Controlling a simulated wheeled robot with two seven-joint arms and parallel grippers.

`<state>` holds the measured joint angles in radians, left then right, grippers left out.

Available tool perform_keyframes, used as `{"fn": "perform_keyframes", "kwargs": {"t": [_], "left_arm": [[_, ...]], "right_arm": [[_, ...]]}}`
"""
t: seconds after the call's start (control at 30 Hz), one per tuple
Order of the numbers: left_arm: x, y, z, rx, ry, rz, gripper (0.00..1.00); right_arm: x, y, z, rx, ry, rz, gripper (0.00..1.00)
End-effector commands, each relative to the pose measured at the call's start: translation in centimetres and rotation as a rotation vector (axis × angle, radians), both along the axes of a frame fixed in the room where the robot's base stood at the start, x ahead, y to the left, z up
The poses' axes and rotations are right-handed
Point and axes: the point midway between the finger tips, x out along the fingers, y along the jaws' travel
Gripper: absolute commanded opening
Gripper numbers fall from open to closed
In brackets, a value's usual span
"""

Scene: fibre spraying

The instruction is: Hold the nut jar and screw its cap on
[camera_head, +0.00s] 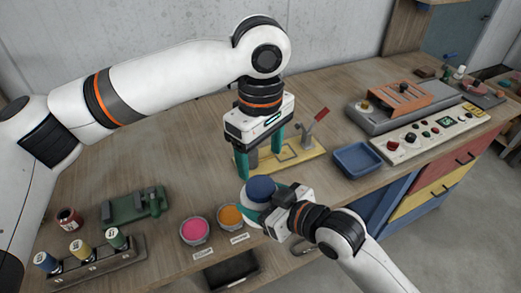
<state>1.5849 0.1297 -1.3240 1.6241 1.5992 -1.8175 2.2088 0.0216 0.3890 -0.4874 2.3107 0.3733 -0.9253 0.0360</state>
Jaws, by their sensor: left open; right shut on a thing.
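A jar with a round blue cap (261,189) on its top is at the front edge of the table, left of my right gripper. My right gripper (264,208) comes in from the lower right and is shut on the jar; its fingers and most of the jar body are hard to make out. My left gripper (260,164) points down from above, with its two green fingers apart and empty. Its fingertips are just above and behind the blue cap. I cannot tell how tightly the cap sits.
Pink (195,230) and orange (231,215) pots stand left of the jar. A yellow plate with a red-handled clamp (315,128) lies behind my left gripper. A blue tray (357,159) and a control panel (420,137) are at right. A green fixture (133,206) and bottle rack (92,270) are at left.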

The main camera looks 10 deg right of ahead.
Motion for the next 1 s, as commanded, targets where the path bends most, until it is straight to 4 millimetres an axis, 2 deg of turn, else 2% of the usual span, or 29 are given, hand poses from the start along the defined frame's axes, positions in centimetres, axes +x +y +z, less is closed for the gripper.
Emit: {"fn": "perform_keyframes", "kwargs": {"t": [0.5, 0.67, 0.93, 0.97, 1.0], "left_arm": [[0.0, 0.0, -6.8, 0.002, 0.001, -0.002, 0.71], [0.0, 0.0, -7.8, 0.001, 0.001, -0.002, 0.71], [0.0, 0.0, -7.9, 0.001, 0.001, -0.002, 0.71], [0.0, 0.0, -7.9, 0.001, 0.001, -0.002, 0.7], [0.0, 0.0, -7.9, 0.001, 0.001, -0.002, 0.63]], "right_arm": [[0.0, 0.0, 0.1, 0.001, -0.002, 0.0, 0.06], [0.0, 0.0, 0.1, 0.002, -0.002, 0.0, 0.06], [0.0, 0.0, 0.1, 0.002, -0.002, 0.0, 0.06], [0.0, 0.0, 0.1, 0.002, -0.002, 0.0, 0.06], [0.0, 0.0, 0.1, 0.002, -0.002, 0.0, 0.06]]}}
